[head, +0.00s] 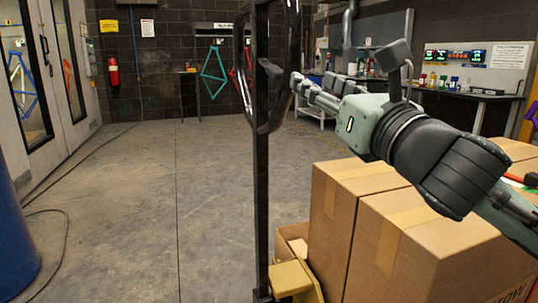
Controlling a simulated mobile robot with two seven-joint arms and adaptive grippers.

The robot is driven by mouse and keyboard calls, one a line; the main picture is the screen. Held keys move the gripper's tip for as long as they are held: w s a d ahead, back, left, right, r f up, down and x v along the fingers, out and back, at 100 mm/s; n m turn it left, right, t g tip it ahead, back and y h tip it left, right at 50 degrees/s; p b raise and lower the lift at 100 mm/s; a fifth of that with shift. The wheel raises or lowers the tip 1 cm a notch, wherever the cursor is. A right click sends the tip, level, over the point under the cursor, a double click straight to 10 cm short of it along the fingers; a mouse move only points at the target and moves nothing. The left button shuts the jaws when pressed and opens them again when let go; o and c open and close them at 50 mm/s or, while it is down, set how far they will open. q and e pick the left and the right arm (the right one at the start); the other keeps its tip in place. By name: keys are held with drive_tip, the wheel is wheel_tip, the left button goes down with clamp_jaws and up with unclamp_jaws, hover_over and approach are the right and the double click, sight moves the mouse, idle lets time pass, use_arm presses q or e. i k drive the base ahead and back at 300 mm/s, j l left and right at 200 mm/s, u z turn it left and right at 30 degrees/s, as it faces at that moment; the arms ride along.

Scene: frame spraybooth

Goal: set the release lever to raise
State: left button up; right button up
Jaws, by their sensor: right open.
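A black pallet jack handle (261,190) stands upright in the middle of the head view, with a loop grip (293,50) at its top. A small dark lever (270,69) shows inside the loop, and I take it to be the release lever. Its exact setting cannot be told from here. My right gripper (296,84) comes in from the right with its fingertips at the loop's right side, close to the lever's right end. It is open with nothing seen in it. Whether it touches the loop or the lever is unclear. My left gripper is out of view.
Cardboard boxes (400,235) are stacked at the right, below my right arm, behind the jack's yellow base (291,279). A blue drum (12,240) stands at the left edge. A hose (62,222) lies on the floor.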

sight(270, 68)
drive_tip(key=k+l, duration=0.35)
drive_tip(key=k, duration=0.2)
drive_tip(key=k+l, duration=0.35)
drive_tip(key=k, duration=0.25)
